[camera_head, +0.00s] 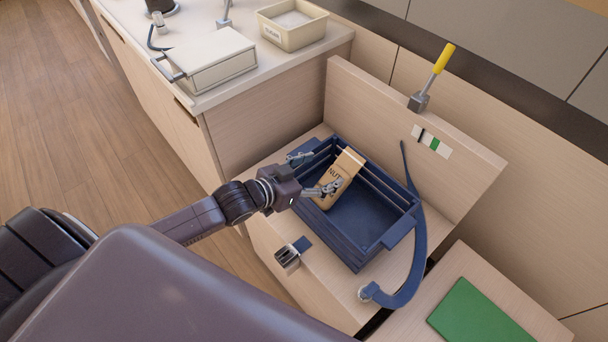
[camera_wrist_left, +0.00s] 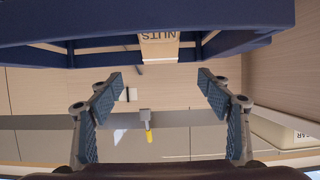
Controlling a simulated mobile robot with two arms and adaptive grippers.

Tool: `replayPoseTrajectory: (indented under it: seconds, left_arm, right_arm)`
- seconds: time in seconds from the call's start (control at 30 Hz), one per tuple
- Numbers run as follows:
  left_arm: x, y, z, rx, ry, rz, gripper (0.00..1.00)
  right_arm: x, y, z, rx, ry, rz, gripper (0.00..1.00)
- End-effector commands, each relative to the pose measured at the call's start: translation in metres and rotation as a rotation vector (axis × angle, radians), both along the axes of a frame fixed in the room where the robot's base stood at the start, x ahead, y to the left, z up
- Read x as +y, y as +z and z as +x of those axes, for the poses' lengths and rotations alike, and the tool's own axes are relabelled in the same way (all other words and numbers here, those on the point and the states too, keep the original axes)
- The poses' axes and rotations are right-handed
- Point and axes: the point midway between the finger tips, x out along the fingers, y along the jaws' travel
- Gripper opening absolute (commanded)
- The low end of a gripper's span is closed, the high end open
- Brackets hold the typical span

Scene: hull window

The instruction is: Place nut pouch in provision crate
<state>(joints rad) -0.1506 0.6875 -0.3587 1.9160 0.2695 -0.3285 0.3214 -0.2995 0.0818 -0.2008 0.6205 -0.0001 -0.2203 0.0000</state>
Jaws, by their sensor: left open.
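The nut pouch (camera_head: 340,178), a tan packet with dark lettering, stands tilted inside the left part of the blue provision crate (camera_head: 349,243). The pouch's lower end is partly hidden by a finger. My right gripper is not in view.
The crate sits on a wooden ledge with a blue strap (camera_head: 414,250) on its right and a metal buckle (camera_head: 291,252) in front. A yellow-handled lever (camera_head: 437,70) rises behind. A sugar bin (camera_head: 292,30) and white case (camera_head: 211,60) stand on the counter. The crate's right part is empty.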

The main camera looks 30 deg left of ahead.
Motion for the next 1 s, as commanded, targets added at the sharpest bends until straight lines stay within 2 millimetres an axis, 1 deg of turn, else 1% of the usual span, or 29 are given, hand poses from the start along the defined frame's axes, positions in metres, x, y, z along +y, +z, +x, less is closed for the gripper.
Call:
replayPoseTrajectory:
  seconds: [0.03, 0.23, 0.4, 0.57, 0.83, 0.93, 1.0]
  left_arm:
    - [0.003, 0.004, -0.01, 0.002, -0.002, 0.002, 0.71]
    - [0.014, 0.016, -0.038, 0.002, -0.003, 0.002, 0.71]
    - [0.021, 0.023, -0.052, 0.001, 0.0, 0.001, 0.71]
    - [0.024, 0.027, -0.059, -0.001, 0.0, 0.0, 0.71]
    - [0.024, 0.026, -0.061, 0.007, 0.004, 0.004, 0.71]
    - [0.02, 0.018, -0.068, 0.041, 0.023, 0.02, 0.71]
    - [0.016, 0.008, -0.077, 0.09, 0.047, 0.044, 0.71]
  right_arm:
    - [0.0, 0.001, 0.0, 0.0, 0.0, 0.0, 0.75]
    - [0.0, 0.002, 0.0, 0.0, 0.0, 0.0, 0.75]
    - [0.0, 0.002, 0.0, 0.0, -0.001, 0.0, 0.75]
    - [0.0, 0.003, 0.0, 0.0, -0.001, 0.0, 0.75]
    - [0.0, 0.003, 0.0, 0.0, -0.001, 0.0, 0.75]
    - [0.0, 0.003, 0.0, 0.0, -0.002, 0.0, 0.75]
    - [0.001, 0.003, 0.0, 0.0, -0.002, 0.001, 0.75]
